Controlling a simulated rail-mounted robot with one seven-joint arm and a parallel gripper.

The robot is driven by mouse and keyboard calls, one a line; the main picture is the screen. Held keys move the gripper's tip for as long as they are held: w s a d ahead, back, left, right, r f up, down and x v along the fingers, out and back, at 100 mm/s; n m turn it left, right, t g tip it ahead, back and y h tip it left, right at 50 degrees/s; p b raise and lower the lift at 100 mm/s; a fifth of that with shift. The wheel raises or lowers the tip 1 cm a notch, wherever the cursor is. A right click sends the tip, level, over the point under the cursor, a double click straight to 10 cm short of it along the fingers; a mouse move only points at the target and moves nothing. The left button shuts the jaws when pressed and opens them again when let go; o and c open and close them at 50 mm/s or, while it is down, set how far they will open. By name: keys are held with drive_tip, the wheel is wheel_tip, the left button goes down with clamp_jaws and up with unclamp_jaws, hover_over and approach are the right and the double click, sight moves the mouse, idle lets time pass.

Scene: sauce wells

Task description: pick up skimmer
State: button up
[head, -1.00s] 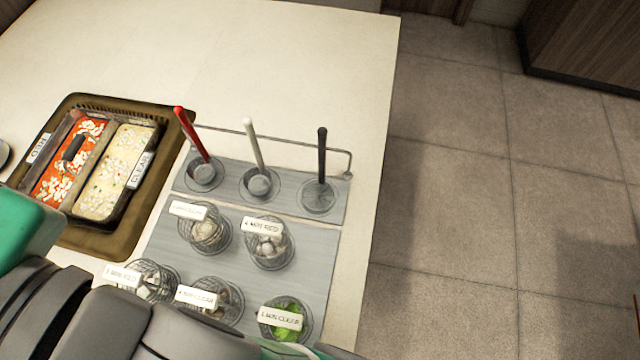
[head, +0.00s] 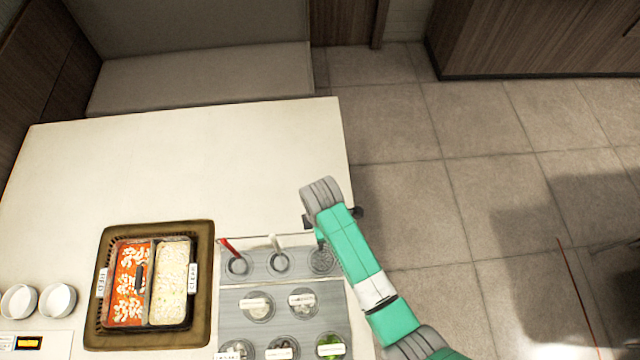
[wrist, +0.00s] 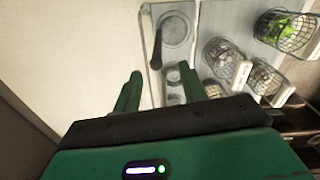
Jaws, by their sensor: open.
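The black-handled tool, which looks like the skimmer (wrist: 157,50), stands in the rightmost well of the grey rack (head: 250,270). Its round head (head: 321,262) shows in the head view; its handle there is mostly hidden behind my arm. The red-handled tool (head: 230,245) and the pale-handled tool (head: 276,244) stand in the wells to its left. My gripper (wrist: 160,71) is open and empty in the wrist view. The black handle appears just ahead of the gap between its fingers, with no clear contact. In the head view my wrist hides the fingers.
Labelled wire baskets (head: 257,307) fill the grey board in front of the wells. A brown tray (head: 205,285) with a red and cream sauce container (head: 150,285) lies to the left. White bowls (head: 57,300) sit at far left. The counter behind is clear.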

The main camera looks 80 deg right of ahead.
drive_tip(key=shift+d+f+b, duration=0.15)
drive_tip(key=shift+d+f, duration=0.05)
drive_tip(key=shift+f, duration=1.8)
drive_tip(key=shift+d+f+b, duration=0.15)
drive_tip(key=shift+f, duration=1.8)
clamp_jaws()
drive_tip(key=shift+r, duration=0.1)
